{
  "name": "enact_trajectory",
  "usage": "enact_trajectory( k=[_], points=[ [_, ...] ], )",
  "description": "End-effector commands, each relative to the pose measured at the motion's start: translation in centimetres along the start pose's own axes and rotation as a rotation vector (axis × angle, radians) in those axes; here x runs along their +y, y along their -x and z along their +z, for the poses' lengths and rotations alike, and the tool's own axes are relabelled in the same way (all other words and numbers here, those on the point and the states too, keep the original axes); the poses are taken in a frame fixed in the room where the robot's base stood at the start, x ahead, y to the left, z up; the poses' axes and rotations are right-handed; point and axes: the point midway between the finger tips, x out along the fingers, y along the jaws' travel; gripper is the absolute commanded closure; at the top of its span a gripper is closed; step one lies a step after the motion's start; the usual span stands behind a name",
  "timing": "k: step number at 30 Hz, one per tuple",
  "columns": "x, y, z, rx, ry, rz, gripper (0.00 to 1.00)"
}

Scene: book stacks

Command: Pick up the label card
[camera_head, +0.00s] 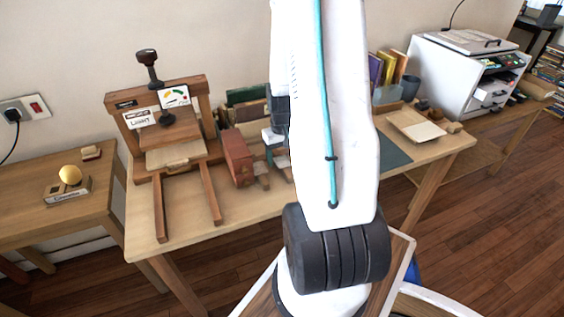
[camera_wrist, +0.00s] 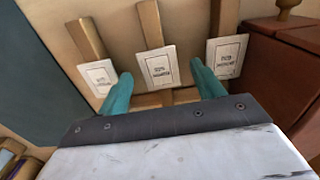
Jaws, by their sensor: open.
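Three white label cards with black frames and small print lie in a row in the wrist view: a left card (camera_wrist: 99,75), a middle card (camera_wrist: 158,67) and a right card (camera_wrist: 227,54). Each lies on or against a wooden strip; the print is too small to read. My gripper (camera_wrist: 162,84) is open, with its two teal fingers apart. In the picture the middle card shows between the fingertips, and nothing is held. I cannot tell whether the fingers touch anything. In the head view my arm hides much of this area.
A reddish-brown wooden box (camera_head: 236,158) stands close to my gripper, at the right in the wrist view (camera_wrist: 280,65). A wooden press (camera_head: 175,140) stands on the table's left part. A dark green mat (camera_wrist: 50,70) lies at the left in the wrist view.

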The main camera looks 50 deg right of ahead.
Motion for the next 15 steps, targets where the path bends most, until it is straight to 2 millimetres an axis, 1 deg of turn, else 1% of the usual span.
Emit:
enact_trajectory(
  k=[15],
  points=[
    [0.00,-0.45,-0.02,0.001,0.000,0.000,0.33]
  ],
)
